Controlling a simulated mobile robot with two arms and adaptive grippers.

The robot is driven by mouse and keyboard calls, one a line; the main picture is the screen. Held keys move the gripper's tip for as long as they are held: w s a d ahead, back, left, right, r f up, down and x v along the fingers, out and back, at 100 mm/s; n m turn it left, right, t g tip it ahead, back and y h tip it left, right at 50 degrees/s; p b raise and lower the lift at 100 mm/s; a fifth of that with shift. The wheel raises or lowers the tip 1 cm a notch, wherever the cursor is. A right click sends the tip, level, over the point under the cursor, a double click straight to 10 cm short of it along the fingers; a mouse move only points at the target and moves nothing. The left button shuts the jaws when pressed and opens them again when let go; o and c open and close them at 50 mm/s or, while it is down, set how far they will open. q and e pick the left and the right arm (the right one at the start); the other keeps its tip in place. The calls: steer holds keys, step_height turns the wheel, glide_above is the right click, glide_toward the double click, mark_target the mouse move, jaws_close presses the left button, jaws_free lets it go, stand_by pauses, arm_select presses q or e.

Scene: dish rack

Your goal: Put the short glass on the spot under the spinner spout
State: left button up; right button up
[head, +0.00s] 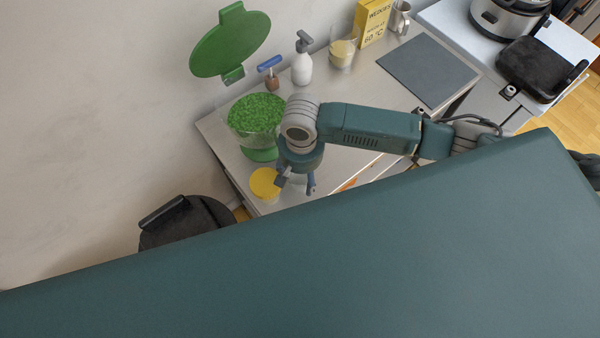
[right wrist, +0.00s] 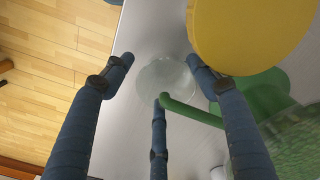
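The short glass (right wrist: 152,78) is clear and stands on the grey counter in the right wrist view. My right gripper (right wrist: 160,80) has its blue fingers spread around and above it, with a gap at the left finger. The green spinner (head: 262,155) has a clear bowl full of green bits. Its green spout (right wrist: 190,111) reaches over the glass's edge in the right wrist view; whether the glass is right under it I cannot tell. In the head view my right gripper (head: 297,185) points down beside the spinner, and I cannot make out the glass there. My left gripper is not in view.
A yellow-topped jar (head: 265,184) stands close to my right gripper; its yellow top (right wrist: 245,32) is near one finger. The raised green lid (head: 230,42), a soap bottle (head: 302,65) and a filled glass (head: 342,54) are farther back. The counter edge is close to the glass.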

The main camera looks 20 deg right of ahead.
steer(key=shift+r+p, duration=0.1)
steer(key=shift+p, duration=0.25)
steer(key=shift+o, duration=0.5)
steer(key=o, duration=0.5)
steer(key=shift+c, duration=0.2)
step_height(320, 180, up, 12)
stand_by(0.4)
jaws_close()
